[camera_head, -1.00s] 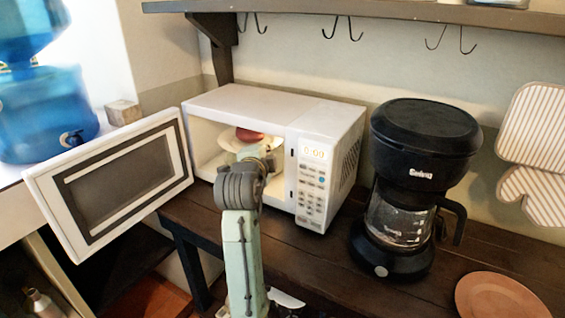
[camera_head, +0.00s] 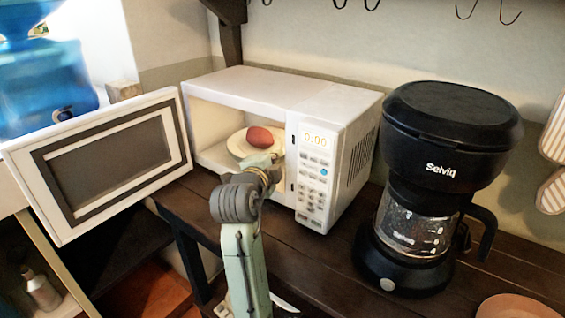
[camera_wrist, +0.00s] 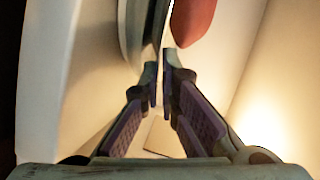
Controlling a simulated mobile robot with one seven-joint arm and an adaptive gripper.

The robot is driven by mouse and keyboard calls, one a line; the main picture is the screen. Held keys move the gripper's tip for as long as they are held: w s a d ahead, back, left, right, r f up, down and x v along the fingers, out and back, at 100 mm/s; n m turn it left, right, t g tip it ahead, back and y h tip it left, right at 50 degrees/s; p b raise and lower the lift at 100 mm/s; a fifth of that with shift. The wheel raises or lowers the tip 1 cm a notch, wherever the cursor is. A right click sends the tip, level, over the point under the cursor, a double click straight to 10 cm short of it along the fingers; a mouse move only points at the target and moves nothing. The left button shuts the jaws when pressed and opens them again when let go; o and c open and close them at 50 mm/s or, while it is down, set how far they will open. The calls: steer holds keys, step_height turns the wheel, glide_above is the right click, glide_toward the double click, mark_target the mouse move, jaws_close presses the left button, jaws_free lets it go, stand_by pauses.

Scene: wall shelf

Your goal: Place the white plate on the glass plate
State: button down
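The white plate (camera_head: 237,146) is inside the open microwave (camera_head: 265,93), with a red, rounded food item (camera_head: 259,137) on it. My gripper (camera_head: 275,159) reaches into the opening at the plate's front right edge. In the wrist view, the fingers (camera_wrist: 160,72) are nearly together, with the thin plate rim at their tips, and the red item (camera_wrist: 192,22) is close beside them. The gripper looks shut on the rim. I cannot clearly make out the glass plate; it may be hidden under the white plate. I cannot tell whether the white plate touches it.
The microwave door (camera_head: 110,152) stands wide open to the left. A black coffee maker (camera_head: 440,135) stands to the right on the dark wooden counter (camera_head: 325,255). A brown plate (camera_head: 515,307) lies at the lower right. A blue water dispenser (camera_head: 45,85) is at the far left.

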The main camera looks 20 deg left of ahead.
steer(key=shift+w+d, duration=0.15)
steer(key=shift+f, duration=0.1)
steer(key=c, duration=1.8)
jaws_free()
steer(key=shift+f, duration=0.1)
